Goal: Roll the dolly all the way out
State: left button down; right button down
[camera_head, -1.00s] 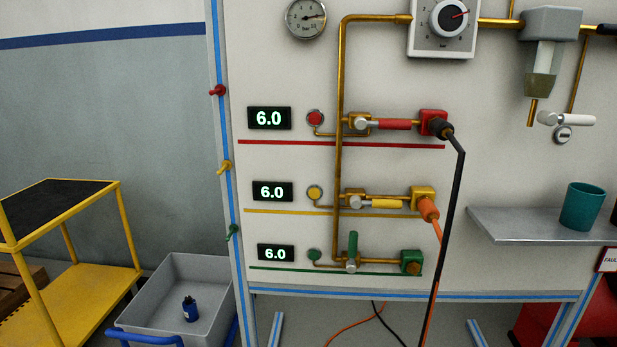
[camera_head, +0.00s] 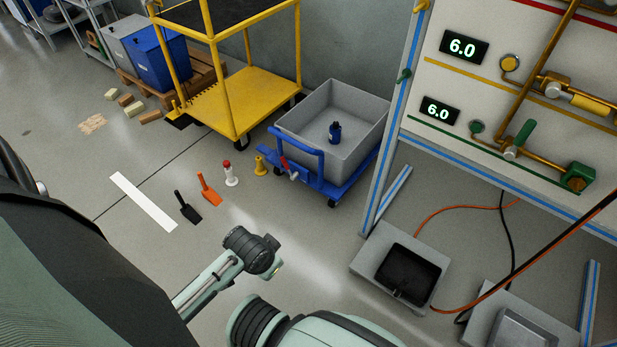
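The blue dolly (camera_head: 343,194) stands on the floor between the yellow cart and the panel's left leg. It has a blue tubular push handle (camera_head: 297,142) at its near left end and small black wheels. A red-tipped lever (camera_head: 284,163) shows by the handle. A grey open bin (camera_head: 347,162) sits on the dolly, with a small dark blue object (camera_head: 335,132) inside. Parts of my own arms show at the bottom, apart from the dolly. No gripper fingers can be made out in the view.
The yellow cart (camera_head: 247,92) stands left of the dolly. Several small coloured objects, including an orange one (camera_head: 209,190) and a yellow one (camera_head: 261,166), stand or lie on the floor before it. A white floor strip (camera_head: 143,200) is left. A grey box (camera_head: 372,252) is right. Open floor lies between.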

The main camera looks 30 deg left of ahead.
aim_at(302, 134)
jog(key=j+z, duration=0.4)
jog(key=j, duration=1.3)
jog(key=i, duration=0.05)
